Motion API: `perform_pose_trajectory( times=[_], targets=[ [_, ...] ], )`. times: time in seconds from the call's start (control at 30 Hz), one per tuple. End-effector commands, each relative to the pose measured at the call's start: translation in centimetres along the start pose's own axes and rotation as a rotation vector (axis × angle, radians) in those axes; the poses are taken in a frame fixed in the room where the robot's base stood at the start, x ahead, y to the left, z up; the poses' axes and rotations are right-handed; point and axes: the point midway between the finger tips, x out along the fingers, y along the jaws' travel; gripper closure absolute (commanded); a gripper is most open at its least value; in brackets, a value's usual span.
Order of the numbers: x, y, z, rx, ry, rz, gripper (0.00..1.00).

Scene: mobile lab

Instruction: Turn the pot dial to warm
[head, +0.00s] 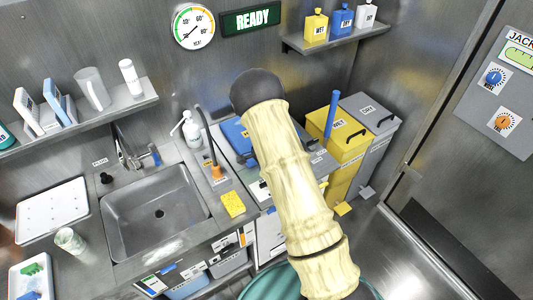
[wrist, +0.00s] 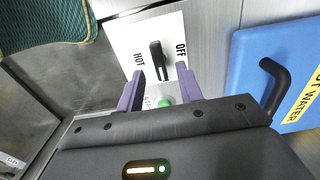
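The pot dial (wrist: 156,58) is a black lever knob on a white plate (wrist: 122,37) in the wrist view. The plate reads HOT on the left and OFF on the right; other lettering below is partly hidden by my gripper. The knob points roughly up and down in the picture. My gripper (wrist: 160,71) is open, its two purple fingers apart, one to each side of the knob's lower end. I see no clear contact, and the depth between them is hard to tell. In the head view my arm hides the gripper and the dial.
A blue lid (wrist: 285,68) with a black handle and yellow hot water label lies right of the dial; it also shows in the head view (head: 235,135). A sink (head: 157,210), a yellow sponge (head: 232,205) and yellow (head: 337,145) and grey bins (head: 372,118) stand around.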

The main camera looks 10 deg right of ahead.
Motion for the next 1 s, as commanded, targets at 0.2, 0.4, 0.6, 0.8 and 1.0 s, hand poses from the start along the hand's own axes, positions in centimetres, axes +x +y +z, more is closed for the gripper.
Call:
perform_pose_trajectory(
  times=[0.2,0.4,0.6,0.8,1.0],
  targets=[
    [-4.2,-0.2,0.1,-0.002,0.0,-0.004,0.64],
    [-8.2,-0.1,0.0,-0.001,0.0,-0.005,0.64],
    [-12.1,-0.2,0.0,0.0,0.001,-0.006,0.64],
    [-14.2,-0.1,0.0,0.0,0.0,-0.002,0.64],
    [-14.4,-0.1,0.0,0.001,-0.001,0.0,0.64]
  ],
)
